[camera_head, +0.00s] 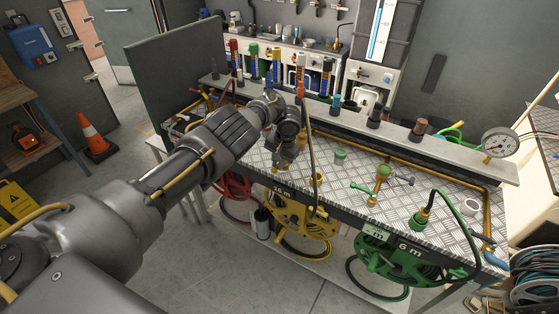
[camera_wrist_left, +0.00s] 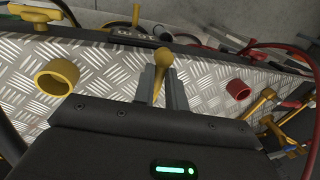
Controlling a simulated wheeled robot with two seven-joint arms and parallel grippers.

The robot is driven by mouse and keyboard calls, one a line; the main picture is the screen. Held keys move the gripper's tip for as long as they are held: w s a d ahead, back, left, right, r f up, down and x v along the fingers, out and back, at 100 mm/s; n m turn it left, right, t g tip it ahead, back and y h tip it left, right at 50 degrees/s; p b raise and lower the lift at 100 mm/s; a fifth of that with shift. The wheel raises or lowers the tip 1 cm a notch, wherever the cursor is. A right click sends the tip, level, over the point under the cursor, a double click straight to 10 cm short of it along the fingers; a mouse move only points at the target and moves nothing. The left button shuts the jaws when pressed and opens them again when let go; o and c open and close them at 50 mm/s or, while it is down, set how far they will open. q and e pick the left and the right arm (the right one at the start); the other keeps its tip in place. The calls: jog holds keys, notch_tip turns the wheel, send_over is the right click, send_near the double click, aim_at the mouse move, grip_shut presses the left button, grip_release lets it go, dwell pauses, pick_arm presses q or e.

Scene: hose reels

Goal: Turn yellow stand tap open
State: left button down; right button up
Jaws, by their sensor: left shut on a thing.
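My left gripper (camera_head: 284,168) reaches down over the patterned metal bench top, behind the yellow hose reel. In the left wrist view, my left gripper (camera_wrist_left: 162,90) is shut on a yellow lever with a rounded end, which I take to be the yellow stand tap's handle (camera_wrist_left: 162,58). The lever stands up between the two fingers. The rest of the tap is hidden by the gripper, so I cannot tell how far it is turned. My right gripper is in neither view.
A yellow ring (camera_wrist_left: 57,77) and a red ring (camera_wrist_left: 238,90) lie either side of the gripper. A brass tap with green ends (camera_head: 382,172) stands to the right. Yellow (camera_head: 290,212) and green (camera_head: 395,262) hose reels hang below the bench front. A gauge (camera_head: 500,142) is at far right.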

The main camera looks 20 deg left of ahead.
pick_arm(q)
jog(key=shift+s+f, duration=0.1)
jog(key=shift+f, duration=0.05)
dwell(0.3)
jog(key=c, duration=1.4)
grip_release()
jog(key=shift+c, duration=0.2)
jog(key=shift+r, duration=0.6)
notch_tip(320, 180, up, 10)
jog(key=d+p, duration=0.1)
jog(key=d, duration=0.1)
jog(key=shift+s+f+p, duration=0.15)
jog(key=shift+p, duration=0.15)
